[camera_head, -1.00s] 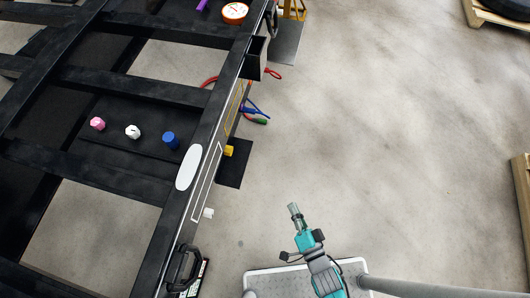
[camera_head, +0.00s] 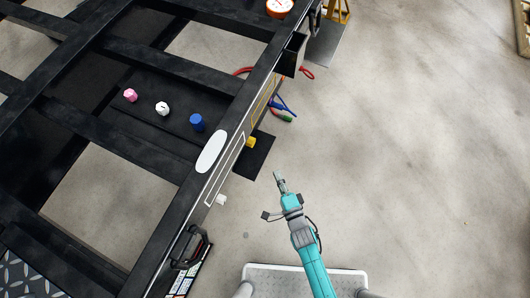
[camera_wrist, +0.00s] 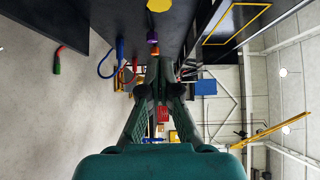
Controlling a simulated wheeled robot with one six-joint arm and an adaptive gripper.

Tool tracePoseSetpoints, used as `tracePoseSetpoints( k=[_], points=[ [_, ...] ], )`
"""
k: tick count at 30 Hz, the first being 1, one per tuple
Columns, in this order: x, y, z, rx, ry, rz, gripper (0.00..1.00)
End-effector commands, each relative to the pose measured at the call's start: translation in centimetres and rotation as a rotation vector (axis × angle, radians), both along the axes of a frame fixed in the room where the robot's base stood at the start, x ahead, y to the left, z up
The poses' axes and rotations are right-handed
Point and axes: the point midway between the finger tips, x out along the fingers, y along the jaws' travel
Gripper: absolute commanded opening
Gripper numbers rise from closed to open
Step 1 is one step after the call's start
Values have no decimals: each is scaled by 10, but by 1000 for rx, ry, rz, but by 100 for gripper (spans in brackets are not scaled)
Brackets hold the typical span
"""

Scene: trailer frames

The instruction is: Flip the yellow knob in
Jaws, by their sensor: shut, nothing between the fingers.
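The yellow knob (camera_head: 251,142) sticks out from the outer side of the black trailer frame (camera_head: 175,228), over a dark plate, in the head view. In the wrist view a yellow round thing, likely the same knob (camera_wrist: 159,5), is cut by the top edge. My gripper (camera_head: 279,174) is right of and below the knob in the head view, apart from it, with clear floor between. In the wrist view its fingers (camera_wrist: 155,85) come together with nothing held.
Pink (camera_head: 130,95), white (camera_head: 162,108) and blue (camera_head: 197,122) knobs sit on the frame's dark panel. Coloured hoses (camera_head: 284,108) hang from the frame side beyond the yellow knob. A black handle (camera_head: 193,247) is nearer. The floor to the right is open.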

Motion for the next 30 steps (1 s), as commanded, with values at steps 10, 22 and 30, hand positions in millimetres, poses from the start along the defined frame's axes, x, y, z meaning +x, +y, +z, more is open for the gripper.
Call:
tracePoseSetpoints(
  k=[10,22,30],
  points=[
    [47,22,1,0,-2,0,0],
    [95,59,1,1,0,3,0],
    [101,77,1,0,-1,1,0]
  ],
)
